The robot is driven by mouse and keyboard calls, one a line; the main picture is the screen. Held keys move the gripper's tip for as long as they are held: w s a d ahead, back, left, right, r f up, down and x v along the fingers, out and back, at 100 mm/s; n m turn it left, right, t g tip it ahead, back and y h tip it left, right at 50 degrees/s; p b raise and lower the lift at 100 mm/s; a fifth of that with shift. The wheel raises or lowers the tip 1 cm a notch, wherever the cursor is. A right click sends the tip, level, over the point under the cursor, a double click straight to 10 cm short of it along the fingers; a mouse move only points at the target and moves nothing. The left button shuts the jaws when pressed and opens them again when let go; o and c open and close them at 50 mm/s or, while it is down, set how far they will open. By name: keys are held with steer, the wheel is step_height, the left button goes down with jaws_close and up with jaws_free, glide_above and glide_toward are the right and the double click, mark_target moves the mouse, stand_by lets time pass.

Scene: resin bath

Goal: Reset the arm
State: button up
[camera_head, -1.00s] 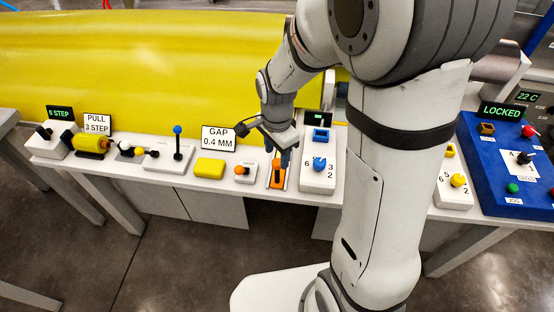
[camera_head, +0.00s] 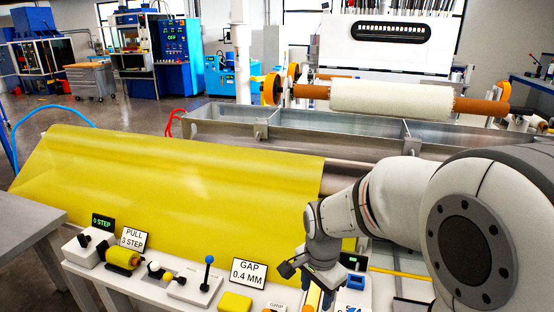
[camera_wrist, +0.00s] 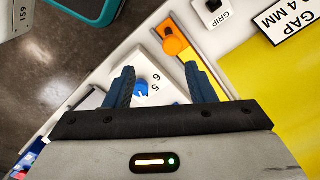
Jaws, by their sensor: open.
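In the wrist view my gripper (camera_wrist: 159,72) is open, its two dark blue fingers spread with nothing between them. It hangs above the control bench. In the head view my wrist hangs at the bottom, right of the "GAP 0.4 MM" sign (camera_head: 249,272); the fingertips are not clear there.
A yellow sheet (camera_head: 180,175) drapes behind the bench, with a metal trough (camera_head: 320,130) and a white roll (camera_head: 390,99) farther back. A lever with a blue ball (camera_head: 208,260) and a yellow block (camera_head: 235,302) stand left of my wrist. A grey table (camera_head: 25,228) is at left.

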steer(key=s+d+r+n+t+p, duration=0.2)
steer(key=s+d+r+n, duration=0.3)
steer(key=s+r+n, duration=0.5)
steer(key=shift+s+d+n, duration=0.25)
steer(key=shift+s+n, duration=0.05)
steer(key=shift+s, duration=0.4)
stand_by(1.0)
